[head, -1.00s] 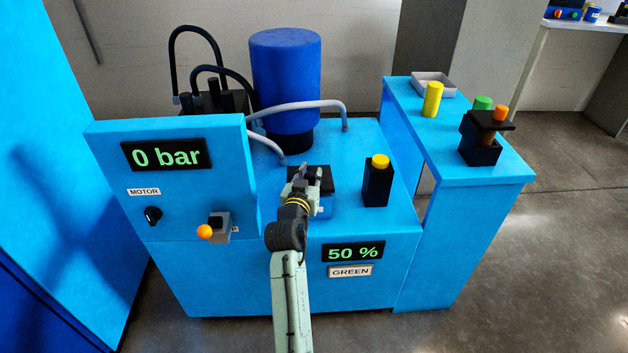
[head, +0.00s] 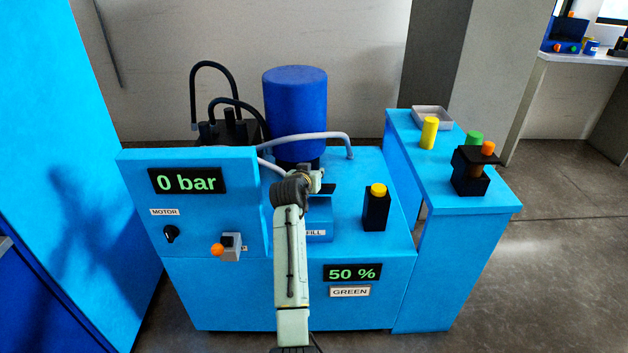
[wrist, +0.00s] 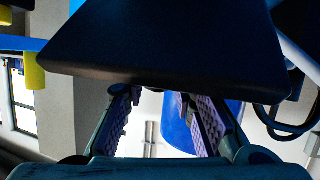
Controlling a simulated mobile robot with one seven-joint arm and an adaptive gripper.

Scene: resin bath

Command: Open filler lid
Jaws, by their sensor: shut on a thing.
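The filler box (head: 320,230) is blue with a label reading FILL and stands on top of the blue machine. Its black lid (head: 326,189) shows only in part in the head view, behind my arm. In the wrist view the lid (wrist: 165,50) is a large dark plate filling the upper middle, right at my fingers. My gripper (head: 318,176) is at the lid in the head view, partly hidden by my wrist. In the wrist view my gripper (wrist: 163,112) has its two purple-padded fingers reaching behind the lid's near edge, shut on it. The grip point itself is hidden.
A blue tank (head: 295,110) with grey hoses stands behind the filler. A black block with a yellow top (head: 377,207) stands to the right. A panel with an orange-knobbed lever (head: 229,247) is at the left. A side bench (head: 450,190) holds a yellow cylinder (head: 429,133).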

